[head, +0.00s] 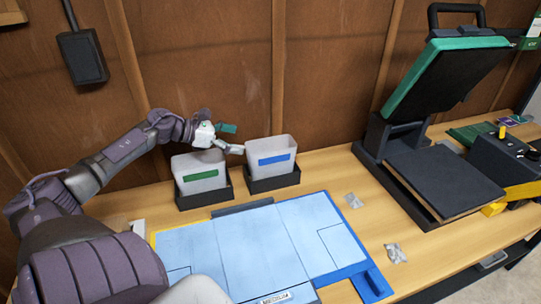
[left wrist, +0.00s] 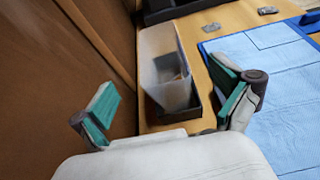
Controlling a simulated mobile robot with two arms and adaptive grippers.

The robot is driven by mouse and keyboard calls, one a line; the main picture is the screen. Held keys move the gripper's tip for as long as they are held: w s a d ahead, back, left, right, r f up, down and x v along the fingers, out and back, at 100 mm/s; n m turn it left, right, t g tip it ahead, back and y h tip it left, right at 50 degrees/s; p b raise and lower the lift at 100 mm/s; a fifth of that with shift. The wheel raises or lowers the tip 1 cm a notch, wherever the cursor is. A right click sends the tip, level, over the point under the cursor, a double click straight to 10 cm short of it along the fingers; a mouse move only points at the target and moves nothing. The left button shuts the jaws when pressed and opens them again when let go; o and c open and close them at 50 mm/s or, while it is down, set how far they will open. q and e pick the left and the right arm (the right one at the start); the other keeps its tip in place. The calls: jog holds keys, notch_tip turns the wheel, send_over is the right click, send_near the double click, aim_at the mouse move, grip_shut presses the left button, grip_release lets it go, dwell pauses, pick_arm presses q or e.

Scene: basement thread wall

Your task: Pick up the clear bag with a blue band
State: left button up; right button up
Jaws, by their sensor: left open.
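The clear bag with a blue band (head: 271,148) stands upright in a black tray (head: 272,184) near the wooden wall. My left gripper (head: 232,139) is open and empty, just left of this bag near its upper edge. In the left wrist view, the clear bag (left wrist: 163,68) shows ahead, between the lines of the two spread green-padded fingers of my left gripper (left wrist: 168,100). Its blue band cannot be made out there. I see no clear contact between fingers and bag. My right gripper is not in view.
A similar clear bag with a green band (head: 200,165) stands in its own black tray just left, below my left wrist. A blue mat (head: 250,245) lies in front. Two small clear packets (head: 354,200) (head: 395,252) lie right of it. A heat press (head: 440,180) stands right.

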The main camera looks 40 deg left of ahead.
aim_at(267, 145)
pick_arm(q)
jog(key=shift+x, duration=5.05)
jog(key=c, duration=0.9)
